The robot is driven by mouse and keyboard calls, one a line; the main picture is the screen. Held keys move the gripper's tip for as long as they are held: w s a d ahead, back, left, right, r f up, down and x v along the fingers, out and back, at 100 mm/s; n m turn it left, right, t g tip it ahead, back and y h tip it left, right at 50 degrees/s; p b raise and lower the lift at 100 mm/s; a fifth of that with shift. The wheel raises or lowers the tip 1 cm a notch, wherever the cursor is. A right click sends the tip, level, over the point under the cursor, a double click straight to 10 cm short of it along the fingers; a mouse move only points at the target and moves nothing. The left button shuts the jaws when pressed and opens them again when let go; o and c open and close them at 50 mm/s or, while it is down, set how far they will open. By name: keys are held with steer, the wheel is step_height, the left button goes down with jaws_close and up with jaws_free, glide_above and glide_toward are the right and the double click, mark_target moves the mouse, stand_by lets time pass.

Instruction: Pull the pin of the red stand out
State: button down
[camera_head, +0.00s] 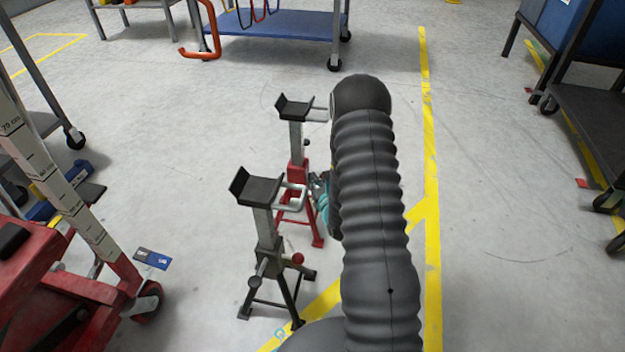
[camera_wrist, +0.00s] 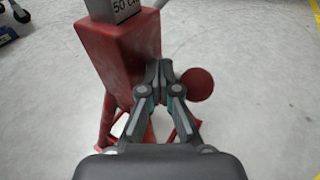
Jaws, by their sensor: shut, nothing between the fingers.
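The red stand (camera_head: 294,195) stands on the floor behind a black stand, with a grey post and a dark saddle on top. In the wrist view its red body (camera_wrist: 125,50) fills the upper left, under a grey post marked "50 cm". A round red knob (camera_wrist: 196,84) shows just right of my fingertips; whether it joins a pin in the stand is hidden. My gripper (camera_wrist: 158,72) is shut and empty, its tips in front of the stand's right side. Contact cannot be told. In the head view my gripper (camera_head: 321,197) is mostly hidden behind my arm.
The black stand (camera_head: 262,225) with its own red knob (camera_head: 298,259) stands nearer, left of my arm. A red wheeled machine (camera_head: 60,270) is at the left. A blue cart (camera_head: 275,25) is at the back, dark carts (camera_head: 585,120) at the right. Floor right of my arm is clear.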

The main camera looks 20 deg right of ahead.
steer(key=shift+d, duration=0.1)
steer(key=s+d+r, duration=0.1)
steer(key=s, duration=0.8)
steer(key=shift+d, duration=0.2)
stand_by(1.0)
steer(key=shift+s+r, duration=0.1)
steer(key=shift+s, duration=0.05)
